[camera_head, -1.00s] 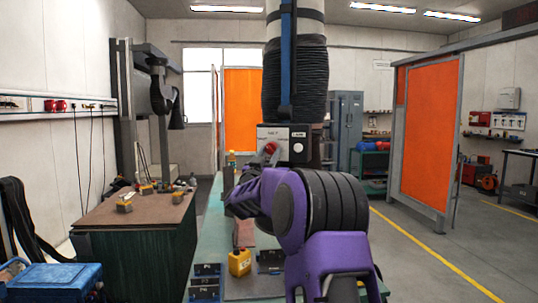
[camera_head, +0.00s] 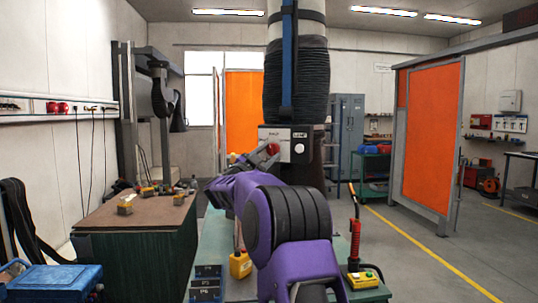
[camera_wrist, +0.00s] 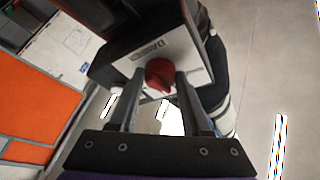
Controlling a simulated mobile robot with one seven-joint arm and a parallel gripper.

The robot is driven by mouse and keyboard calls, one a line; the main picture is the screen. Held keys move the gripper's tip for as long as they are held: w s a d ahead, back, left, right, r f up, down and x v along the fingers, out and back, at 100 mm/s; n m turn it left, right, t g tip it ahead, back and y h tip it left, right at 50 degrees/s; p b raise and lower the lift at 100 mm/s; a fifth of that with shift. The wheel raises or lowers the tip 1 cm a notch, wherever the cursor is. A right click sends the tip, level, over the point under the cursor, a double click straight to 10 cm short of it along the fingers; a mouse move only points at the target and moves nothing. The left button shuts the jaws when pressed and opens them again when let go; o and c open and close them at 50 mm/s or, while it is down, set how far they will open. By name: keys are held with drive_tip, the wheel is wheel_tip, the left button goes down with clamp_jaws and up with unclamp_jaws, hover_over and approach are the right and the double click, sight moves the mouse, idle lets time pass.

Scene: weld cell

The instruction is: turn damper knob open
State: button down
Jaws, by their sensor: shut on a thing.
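The damper knob (camera_head: 274,149) is red and sits on the pale front plate of a control box (camera_head: 298,147) below the black ribbed hose. In the wrist view the knob (camera_wrist: 160,74) lies between the two dark fingers of my gripper (camera_wrist: 158,88), which are shut on it. In the head view my gripper (camera_head: 264,156) reaches the knob from the lower left, and my purple arm covers part of the bench below. The lettering on the plate is too small to read, and I cannot tell the knob's exact setting.
The green bench (camera_head: 215,240) below holds a yellow container (camera_head: 240,264), dark labelled blocks (camera_head: 206,282) and a red-handled tool (camera_head: 355,243) by a yellow box (camera_head: 363,280). A brown-topped table (camera_head: 135,212) stands left. An orange screen (camera_head: 430,135) stands right, with clear floor before it.

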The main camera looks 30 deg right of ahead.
drive_tip(key=m+g, duration=0.1)
drive_tip(key=m, duration=0.1)
drive_tip(key=m+g+p, duration=0.1)
drive_tip(key=m, duration=0.1)
drive_tip(key=m+g+p, duration=0.1)
drive_tip(key=m, duration=0.1)
drive_tip(key=shift+w+a+r+m+y, duration=0.15)
drive_tip(key=shift+r+m+y, duration=0.15)
drive_tip(key=shift+r+m, duration=0.1)
drive_tip(key=m+g+y+p, duration=0.1)
drive_tip(key=m+p, duration=0.1)
drive_tip(key=m, duration=0.2)
drive_tip(key=shift+r+m+p, duration=0.1)
drive_tip(key=shift+m+p, duration=0.25)
drive_tip(key=shift+m, duration=0.05)
drive_tip(key=shift+c, duration=1.8)
unclamp_jaws()
drive_tip(key=v, duration=1.7)
drive_tip(key=shift+a+r+b, duration=0.25)
drive_tip(key=shift+r+b, duration=0.15)
drive_tip(key=shift+b, duration=0.05)
